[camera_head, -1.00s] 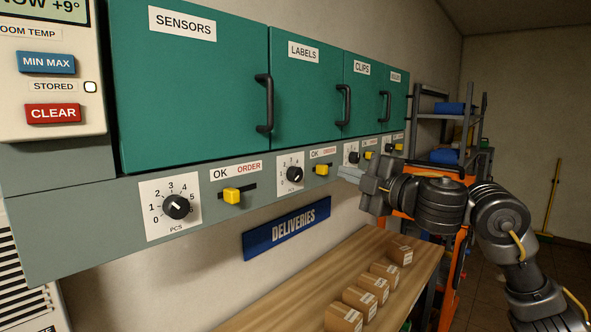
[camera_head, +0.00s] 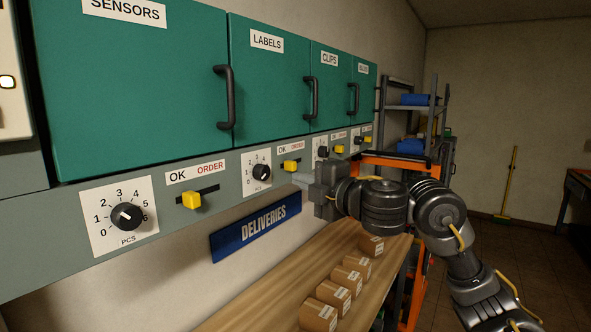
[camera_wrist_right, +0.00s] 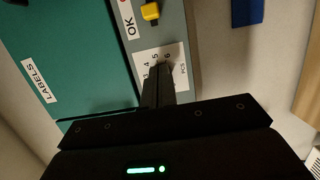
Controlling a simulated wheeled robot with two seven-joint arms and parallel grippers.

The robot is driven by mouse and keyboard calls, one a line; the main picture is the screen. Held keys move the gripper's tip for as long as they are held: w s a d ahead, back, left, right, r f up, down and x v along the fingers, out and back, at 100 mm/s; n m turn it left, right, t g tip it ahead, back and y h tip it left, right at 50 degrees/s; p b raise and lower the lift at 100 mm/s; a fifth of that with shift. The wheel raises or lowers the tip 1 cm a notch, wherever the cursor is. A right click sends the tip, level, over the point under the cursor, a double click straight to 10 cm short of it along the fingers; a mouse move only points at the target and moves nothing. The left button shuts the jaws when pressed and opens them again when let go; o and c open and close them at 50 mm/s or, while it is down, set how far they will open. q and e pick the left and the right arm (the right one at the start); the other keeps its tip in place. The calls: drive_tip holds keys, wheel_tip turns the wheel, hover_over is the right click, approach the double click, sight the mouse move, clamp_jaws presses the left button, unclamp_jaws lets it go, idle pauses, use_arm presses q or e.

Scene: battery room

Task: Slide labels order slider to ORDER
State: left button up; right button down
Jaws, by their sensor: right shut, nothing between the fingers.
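The labels order slider (camera_head: 290,166) is a small yellow block in a dark slot, below the OK/ORDER strip (camera_head: 291,147) under the LABELS door (camera_head: 268,80). It also shows at the top of the right wrist view (camera_wrist_right: 150,11), beside the word OK; its exact place along the slot is hard to tell. My right gripper (camera_head: 299,180) is shut and empty, close below and right of the slider in the head view. In the right wrist view its fingers (camera_wrist_right: 158,72) lie across the labels dial plate (camera_wrist_right: 172,57), covering the knob. Contact cannot be judged. My left gripper is out of view.
The sensors slider (camera_head: 191,200) and sensors dial (camera_head: 126,216) are at left on the same panel. Door handles (camera_head: 311,97) stick out above. A blue DELIVERIES sign (camera_head: 255,233) and a wooden bench (camera_head: 262,300) with several cartons (camera_head: 341,297) lie below.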

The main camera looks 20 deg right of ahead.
sight(290, 166)
drive_tip(key=p+x, duration=0.1)
drive_tip(key=x, duration=0.6)
drive_tip(key=shift+w+a+p, duration=0.3)
drive_tip(key=shift+a, duration=0.05)
drive_tip(key=d, duration=0.1)
drive_tip(key=w+d+p, duration=0.1)
drive_tip(key=d, duration=0.1)
drive_tip(key=shift+w+d, duration=0.1)
drive_tip(key=shift+w, duration=0.15)
drive_tip(key=shift+d+p, duration=0.25)
drive_tip(key=shift+p, duration=0.1)
drive_tip(key=shift+w, duration=0.15)
drive_tip(key=shift+w+a, duration=0.1)
drive_tip(key=shift+a, duration=0.1)
drive_tip(key=w+d, duration=0.3)
drive_tip(key=d, duration=0.2)
drive_tip(key=shift+w+b, duration=0.35)
drive_tip(key=shift+b, duration=0.1)
drive_tip(key=shift+a, duration=0.15)
